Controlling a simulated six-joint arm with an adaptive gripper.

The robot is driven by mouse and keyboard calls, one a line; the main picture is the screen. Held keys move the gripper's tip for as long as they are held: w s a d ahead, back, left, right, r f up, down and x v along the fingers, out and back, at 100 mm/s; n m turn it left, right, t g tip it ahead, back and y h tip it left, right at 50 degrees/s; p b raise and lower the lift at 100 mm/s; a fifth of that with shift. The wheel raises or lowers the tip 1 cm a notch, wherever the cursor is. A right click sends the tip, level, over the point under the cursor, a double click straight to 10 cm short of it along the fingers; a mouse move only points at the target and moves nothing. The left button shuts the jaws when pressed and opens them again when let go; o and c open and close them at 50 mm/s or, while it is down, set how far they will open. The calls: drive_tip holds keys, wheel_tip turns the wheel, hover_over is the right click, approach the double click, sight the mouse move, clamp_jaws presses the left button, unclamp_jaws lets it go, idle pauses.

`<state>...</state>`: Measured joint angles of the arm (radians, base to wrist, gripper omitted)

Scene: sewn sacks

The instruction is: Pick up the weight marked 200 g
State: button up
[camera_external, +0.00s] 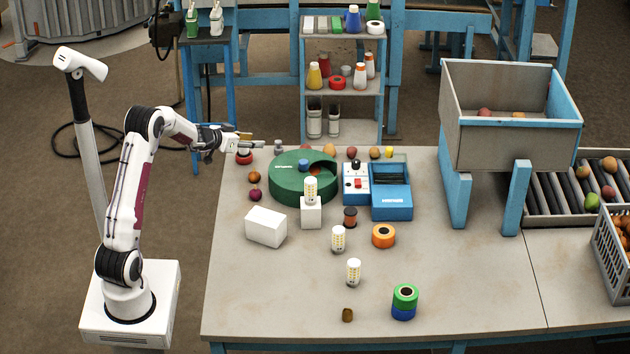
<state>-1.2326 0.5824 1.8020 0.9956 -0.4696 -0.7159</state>
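No marking of 200 g can be read in this view. A small brass-brown piece (347,315), weight-like in shape, stands alone near the front edge of the table. A small grey piece (278,147) stands at the back left edge; I cannot tell whether it is a weight. My gripper (257,141) is above the table's back left corner, pointing right. Its two fingers look apart, with nothing seen between them. It is far from the brass-brown piece and close to the grey one.
On the table (450,290) are a green round device (290,188), a blue box device (391,204), a white block (265,227), several white lamp-like cylinders, an orange ring (383,236) and green-blue rolls (404,300). A large hopper (500,150) stands right. The front right is clear.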

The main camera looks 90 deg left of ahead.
sight(278, 142)
drive_tip(key=shift+x, duration=2.8)
drive_tip(key=shift+w, duration=0.1)
drive_tip(key=shift+x, duration=2.95)
clamp_jaws()
